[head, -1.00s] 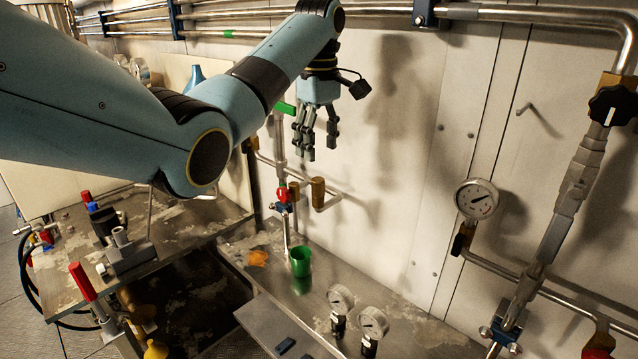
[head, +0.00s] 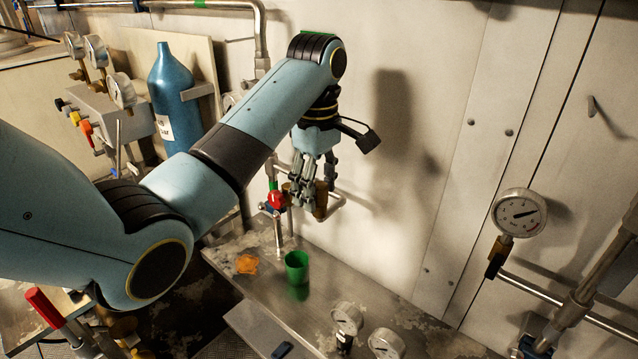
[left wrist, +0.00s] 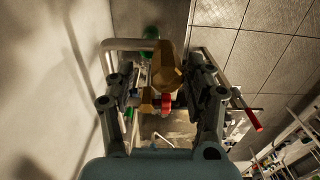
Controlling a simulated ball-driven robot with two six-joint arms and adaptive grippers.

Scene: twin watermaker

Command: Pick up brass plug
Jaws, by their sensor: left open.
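The brass plug (head: 320,207) is a brownish brass cylinder on the pipework at the wall, partly hidden behind my fingers in the head view. In the left wrist view a brass hexagonal piece (left wrist: 168,70), apparently the plug, lies between the two finger pairs, with gaps at its sides. My left gripper (head: 314,194) is open and points down at the plug. It also shows in the left wrist view (left wrist: 163,88), its fingers spread. I cannot tell whether any finger touches the plug. My right gripper is not in view.
A red valve handle (head: 277,200) is close left of the fingers. A green cup (head: 297,266) and an orange patch (head: 247,264) are on the metal bench below. A blue bottle (head: 174,100) stands at left; a pressure gauge (head: 519,212) is on the right wall.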

